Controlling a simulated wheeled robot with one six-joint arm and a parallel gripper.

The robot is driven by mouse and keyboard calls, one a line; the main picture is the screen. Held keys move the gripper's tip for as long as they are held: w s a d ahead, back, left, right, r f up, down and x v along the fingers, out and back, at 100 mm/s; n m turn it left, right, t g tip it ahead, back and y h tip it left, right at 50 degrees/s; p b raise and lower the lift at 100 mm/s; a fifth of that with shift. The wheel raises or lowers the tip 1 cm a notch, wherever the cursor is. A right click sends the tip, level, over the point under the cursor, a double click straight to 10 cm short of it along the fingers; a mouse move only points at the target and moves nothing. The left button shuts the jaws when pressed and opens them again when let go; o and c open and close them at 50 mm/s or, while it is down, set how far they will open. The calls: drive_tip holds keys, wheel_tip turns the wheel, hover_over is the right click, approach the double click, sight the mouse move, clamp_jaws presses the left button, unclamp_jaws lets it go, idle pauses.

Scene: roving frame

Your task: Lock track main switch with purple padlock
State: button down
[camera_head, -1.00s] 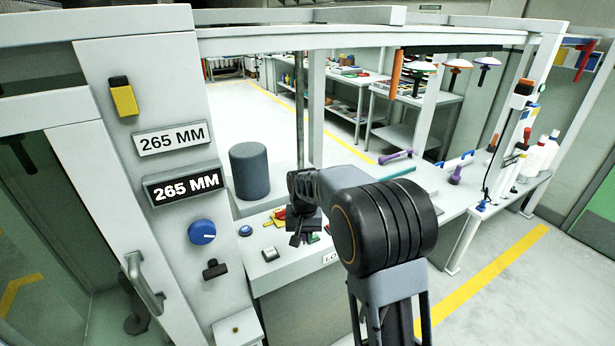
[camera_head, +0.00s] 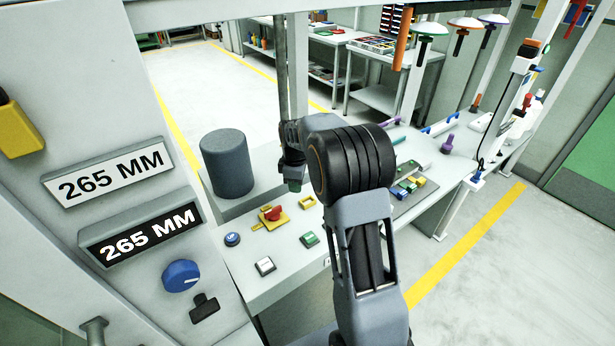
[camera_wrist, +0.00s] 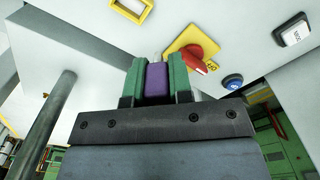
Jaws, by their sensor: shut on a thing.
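The main switch is a red rotary handle (camera_head: 273,213) on a yellow plate on the sloped white panel. It also shows in the wrist view, with the red handle (camera_wrist: 196,58) up and right of my fingers. My gripper (camera_head: 293,186) is above the panel, up and right of the switch in the head view. In the wrist view its green fingers (camera_wrist: 156,80) are shut on the purple padlock (camera_wrist: 155,78). The padlock and switch appear apart.
A dark grey cylinder (camera_head: 227,163) stands behind the panel. A blue button (camera_head: 232,239), a white button (camera_head: 265,265), a green button (camera_head: 309,239) and a yellow frame (camera_head: 307,202) surround the switch. Coloured blocks (camera_head: 410,188) lie on a tray at right. A post (camera_wrist: 45,125) stands left in the wrist view.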

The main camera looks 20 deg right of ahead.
drive_tip(key=d+n, duration=0.1)
drive_tip(key=n, duration=0.2)
drive_tip(key=d+n, duration=0.2)
drive_tip(key=w+d+n, duration=0.1)
drive_tip(key=n, duration=0.2)
drive_tip(key=shift+w+d+f+n, duration=0.1)
drive_tip(key=shift+d+f+n, duration=0.1)
drive_tip(key=shift+n, duration=0.1)
drive_tip(key=shift+f, duration=0.15)
drive_tip(key=b, duration=0.3)
hover_over(308, 203)
drive_tip(key=shift+a+f, duration=0.1)
drive_tip(key=shift+f, duration=2.65)
drive_tip(key=shift+f+b, duration=0.85)
drive_tip(key=shift+f, duration=0.2)
drive_tip(key=c, duration=0.9)
unclamp_jaws()
drive_tip(key=shift+c, duration=0.2)
drive_tip(key=shift+r, duration=0.1)
